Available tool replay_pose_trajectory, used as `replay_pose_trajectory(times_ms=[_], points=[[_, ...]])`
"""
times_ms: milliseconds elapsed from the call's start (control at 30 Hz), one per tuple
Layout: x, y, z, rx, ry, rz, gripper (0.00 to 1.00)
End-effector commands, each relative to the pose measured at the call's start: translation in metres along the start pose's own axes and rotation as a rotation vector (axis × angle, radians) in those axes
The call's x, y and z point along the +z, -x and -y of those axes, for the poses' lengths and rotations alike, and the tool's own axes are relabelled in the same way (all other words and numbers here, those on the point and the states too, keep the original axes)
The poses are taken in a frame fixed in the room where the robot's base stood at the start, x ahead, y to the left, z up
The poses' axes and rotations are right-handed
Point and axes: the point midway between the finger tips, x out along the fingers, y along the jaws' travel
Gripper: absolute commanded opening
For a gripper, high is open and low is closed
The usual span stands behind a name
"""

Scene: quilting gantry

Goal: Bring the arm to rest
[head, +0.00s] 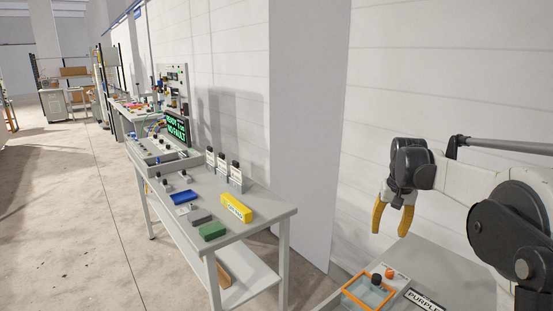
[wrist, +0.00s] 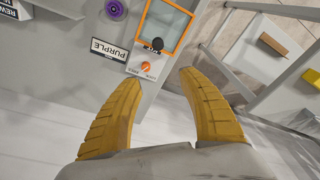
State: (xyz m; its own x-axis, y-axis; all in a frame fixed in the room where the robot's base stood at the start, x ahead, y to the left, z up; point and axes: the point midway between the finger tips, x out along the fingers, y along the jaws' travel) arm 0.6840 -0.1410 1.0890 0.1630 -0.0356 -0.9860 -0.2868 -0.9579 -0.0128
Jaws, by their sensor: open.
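My gripper (head: 392,218) has two yellow ridged fingers spread apart, with nothing between them. In the head view it hangs at the right, fingers down, above and behind the near table's orange-framed square (head: 368,292). In the wrist view the gripper (wrist: 158,100) shows its fingers apart, with the table (wrist: 152,88) beyond them. My arm comes in from the right edge of the head view and is raised above the table.
The near table bears a PURPLE label (wrist: 109,49), a purple round thing (wrist: 116,9), an orange knob (wrist: 145,67) and a black knob (wrist: 157,44). A grey workbench (head: 262,212) with a yellow box (head: 236,208) and a green block (head: 212,231) stands left. A white wall is close behind. Floor at left is clear.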

Motion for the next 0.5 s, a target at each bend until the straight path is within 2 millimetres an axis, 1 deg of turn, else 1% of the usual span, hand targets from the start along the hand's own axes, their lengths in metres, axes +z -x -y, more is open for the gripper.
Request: replay_pose_trajectory(times_ms=[33, 67, 100, 167, 200, 267, 333, 367, 400, 467, 500], points=[[0.019, 0.018, 0.008, -0.004, 0.018, -0.024, 0.48], [0.029, 0.027, 0.011, -0.007, 0.027, -0.040, 0.48], [0.044, 0.039, 0.016, -0.011, 0.041, -0.062, 0.48], [0.067, 0.054, 0.023, -0.017, 0.062, -0.094, 0.48], [0.083, 0.063, 0.026, -0.021, 0.075, -0.115, 0.48], [0.108, 0.074, 0.032, -0.027, 0.096, -0.147, 0.48], [0.138, 0.084, 0.036, -0.035, 0.119, -0.185, 0.48], [0.151, 0.087, 0.038, -0.038, 0.129, -0.200, 0.48], [0.169, 0.090, 0.040, -0.043, 0.142, -0.222, 0.48], [0.196, 0.092, 0.042, -0.050, 0.161, -0.254, 0.48], [0.214, 0.092, 0.043, -0.055, 0.175, -0.275, 0.48]])
